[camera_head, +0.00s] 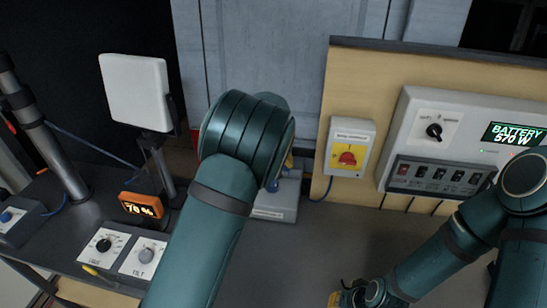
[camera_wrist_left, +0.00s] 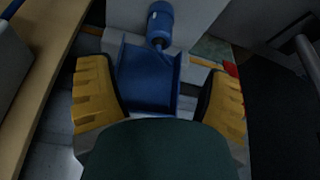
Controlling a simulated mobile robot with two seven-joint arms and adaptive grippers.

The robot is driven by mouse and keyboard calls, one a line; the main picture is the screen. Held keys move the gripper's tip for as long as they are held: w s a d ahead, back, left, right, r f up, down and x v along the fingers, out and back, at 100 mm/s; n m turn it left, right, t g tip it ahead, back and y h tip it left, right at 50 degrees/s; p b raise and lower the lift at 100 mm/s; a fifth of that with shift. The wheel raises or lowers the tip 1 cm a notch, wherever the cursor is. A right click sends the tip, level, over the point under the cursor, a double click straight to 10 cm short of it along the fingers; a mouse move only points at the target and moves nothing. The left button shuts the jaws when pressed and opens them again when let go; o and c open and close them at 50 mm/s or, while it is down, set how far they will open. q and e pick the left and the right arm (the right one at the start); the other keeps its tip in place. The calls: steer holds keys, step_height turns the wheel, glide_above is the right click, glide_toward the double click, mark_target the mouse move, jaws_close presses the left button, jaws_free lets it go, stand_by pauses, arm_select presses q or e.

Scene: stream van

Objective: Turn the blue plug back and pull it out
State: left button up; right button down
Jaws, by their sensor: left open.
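In the left wrist view, a blue body (camera_wrist_left: 150,75) with raised side edges lies between the two yellow fingers of my left gripper (camera_wrist_left: 158,92). The fingers are spread, with gaps to the blue body on both sides. A blue cylinder (camera_wrist_left: 160,22) stands out beyond it; I cannot tell which blue part is the plug and which the socket. In the head view, my left arm hides most of this, leaving a small blue part (camera_head: 272,185) above a grey-white box (camera_head: 276,203). My right gripper (camera_head: 349,298) is at the bottom edge, partly cut off.
A yellow panel with a red rotary switch (camera_head: 347,158) is right of my left arm. A grey battery panel (camera_head: 408,125) with several switches is further right. A small orange display (camera_head: 141,205) and two knob boxes (camera_head: 105,246) are at left. The middle counter (camera_head: 310,240) is clear.

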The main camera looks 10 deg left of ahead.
arm_select(q)
steer(key=x, duration=1.3)
steer(key=shift+f, duration=0.25)
jaws_close()
